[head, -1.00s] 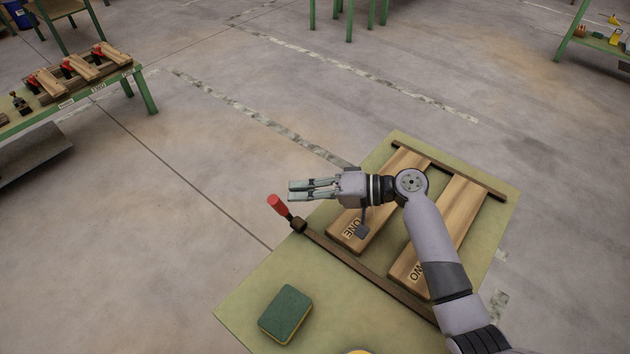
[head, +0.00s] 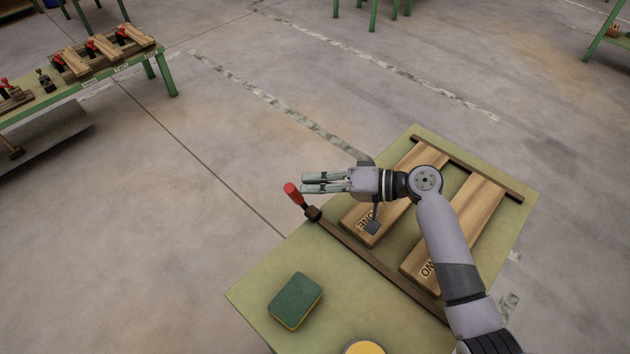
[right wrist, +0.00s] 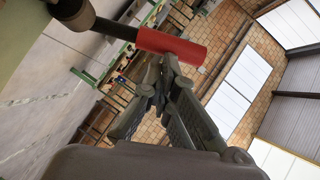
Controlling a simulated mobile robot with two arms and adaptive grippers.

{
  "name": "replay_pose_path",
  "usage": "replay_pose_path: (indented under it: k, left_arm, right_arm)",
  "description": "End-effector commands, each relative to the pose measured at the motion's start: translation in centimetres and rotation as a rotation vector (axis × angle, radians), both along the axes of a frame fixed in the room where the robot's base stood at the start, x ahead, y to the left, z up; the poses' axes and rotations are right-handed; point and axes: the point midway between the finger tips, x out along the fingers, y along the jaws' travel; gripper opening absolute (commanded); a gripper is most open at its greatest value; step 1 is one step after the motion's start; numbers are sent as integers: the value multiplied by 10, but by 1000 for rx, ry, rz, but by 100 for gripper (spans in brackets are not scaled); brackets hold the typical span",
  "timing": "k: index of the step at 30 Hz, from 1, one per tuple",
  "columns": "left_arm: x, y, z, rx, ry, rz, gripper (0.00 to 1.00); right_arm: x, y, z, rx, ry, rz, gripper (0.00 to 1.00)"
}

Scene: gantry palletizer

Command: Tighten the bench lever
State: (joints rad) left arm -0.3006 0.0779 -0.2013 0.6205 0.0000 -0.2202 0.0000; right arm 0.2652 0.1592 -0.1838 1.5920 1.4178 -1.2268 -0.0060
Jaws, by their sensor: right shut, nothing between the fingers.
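The bench lever (head: 293,193) has a red grip on a dark rod. It stands tilted at the left end of a dark bar (head: 375,264) on the green bench (head: 252,288). My right gripper (head: 304,183) is shut and empty, its fingers pointing left just above the red grip in the head view. In the right wrist view the red grip (right wrist: 172,46) lies across, right by the closed fingertips (right wrist: 163,64). I cannot tell whether they touch. My left gripper is not in view.
Wooden boards marked ONE (head: 360,222) and TWO (head: 425,263) lie on the bench under my right arm. A green sponge (head: 295,300) and a yellow round thing (head: 364,348) are near its front. Another bench (head: 120,66) with red-handled clamps stands at the far left.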

Motion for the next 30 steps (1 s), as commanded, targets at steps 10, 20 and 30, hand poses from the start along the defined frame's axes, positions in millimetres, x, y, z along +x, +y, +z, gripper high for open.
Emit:
replay_pose_path:
  k: [10, 20, 30]
  left_arm:
    - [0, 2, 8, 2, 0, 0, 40]
    - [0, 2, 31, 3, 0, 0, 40]
    - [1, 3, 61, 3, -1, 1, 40]
  right_arm:
    - [-9, 8, 1, -68, -64, 4, 0]
    - [-28, 26, -1, -253, -248, 7, 0]
    - [-44, 42, -16, -482, -476, 7, 0]
